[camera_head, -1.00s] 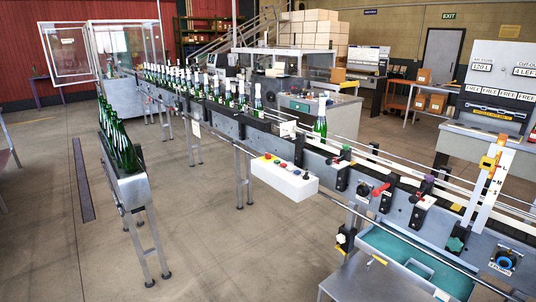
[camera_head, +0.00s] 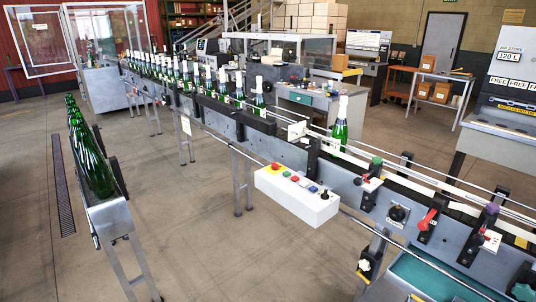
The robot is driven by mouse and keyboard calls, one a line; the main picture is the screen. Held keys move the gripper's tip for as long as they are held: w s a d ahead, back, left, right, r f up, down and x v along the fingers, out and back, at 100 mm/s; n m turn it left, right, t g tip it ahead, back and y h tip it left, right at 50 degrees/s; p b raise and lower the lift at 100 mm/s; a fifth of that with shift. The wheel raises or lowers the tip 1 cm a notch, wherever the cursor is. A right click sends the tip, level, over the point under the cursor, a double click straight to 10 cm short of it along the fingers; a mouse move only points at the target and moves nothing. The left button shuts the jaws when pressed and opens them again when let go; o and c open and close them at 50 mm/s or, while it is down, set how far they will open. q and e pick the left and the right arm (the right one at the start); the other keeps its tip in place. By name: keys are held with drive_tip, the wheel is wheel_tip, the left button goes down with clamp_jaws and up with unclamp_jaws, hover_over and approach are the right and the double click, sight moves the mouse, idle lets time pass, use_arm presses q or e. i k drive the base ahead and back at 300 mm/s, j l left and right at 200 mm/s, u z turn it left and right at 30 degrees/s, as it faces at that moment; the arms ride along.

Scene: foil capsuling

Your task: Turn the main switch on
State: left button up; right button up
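No part labelled as the main switch can be read in this view. A white control box (camera_head: 297,195) is fixed to the front of the conveyor (camera_head: 262,140). Its sloped top carries a red mushroom button on yellow (camera_head: 276,167), several small coloured buttons and a black knob (camera_head: 325,194) at its right end. Further right on the conveyor's side panel are a black round knob (camera_head: 398,214) and a red-handled lever (camera_head: 427,220). Neither of my grippers is in view.
Green bottles stand in a row on the conveyor, with a single bottle (camera_head: 340,125) further along. A narrow rack of green bottles (camera_head: 90,160) stands at left. The floor (camera_head: 200,230) between rack and conveyor is clear. A teal tray (camera_head: 440,280) lies at bottom right.

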sight(275, 166)
drive_tip(key=i+j, duration=0.2)
drive_tip(key=i, duration=0.25)
drive_tip(key=i+j, duration=0.25)
drive_tip(key=i, duration=0.15)
drive_tip(key=i+j, duration=0.2)
drive_tip(key=i, duration=0.25)
